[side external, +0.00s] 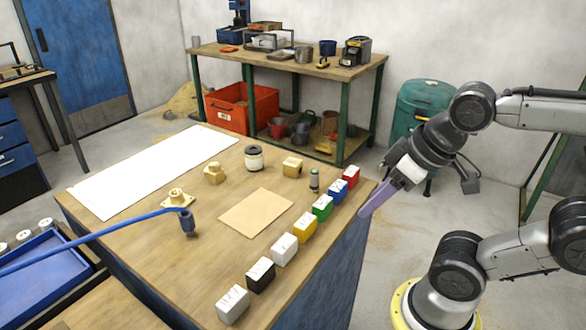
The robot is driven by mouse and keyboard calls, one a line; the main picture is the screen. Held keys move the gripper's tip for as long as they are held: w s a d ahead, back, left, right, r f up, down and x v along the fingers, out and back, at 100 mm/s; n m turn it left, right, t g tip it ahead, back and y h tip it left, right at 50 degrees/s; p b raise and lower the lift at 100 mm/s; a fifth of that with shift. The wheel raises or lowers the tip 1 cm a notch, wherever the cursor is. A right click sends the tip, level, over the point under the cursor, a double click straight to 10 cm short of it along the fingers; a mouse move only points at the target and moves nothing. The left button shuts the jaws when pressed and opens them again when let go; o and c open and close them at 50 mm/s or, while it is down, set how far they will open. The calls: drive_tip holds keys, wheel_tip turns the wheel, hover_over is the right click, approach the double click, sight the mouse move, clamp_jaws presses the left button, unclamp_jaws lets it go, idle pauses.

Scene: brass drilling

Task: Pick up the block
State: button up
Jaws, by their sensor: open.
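Several small blocks stand in a row along the table's right edge. From far to near they are a red block (350,177), a blue block (338,191), a green block (322,207), a yellow block (304,228), a white block (284,249), a black block (261,275) and a light grey block (232,305). A brass block (292,167) sits farther back. My gripper (368,210), with purple fingers, is open and empty. In the picture it is just right of the red block, past the table edge, apart from every block.
The wooden table (140,225) also holds a tan sheet (256,212), a white sheet (150,172), a dark-topped jar (254,158), a small cylinder (314,181) and brass fittings (214,173). A blue hose (110,226) crosses the near left. A blue tray (45,275) stands at left.

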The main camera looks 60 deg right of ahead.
idle(0.4)
drive_tip(key=o, duration=0.8)
drive_tip(key=shift+c, duration=0.2)
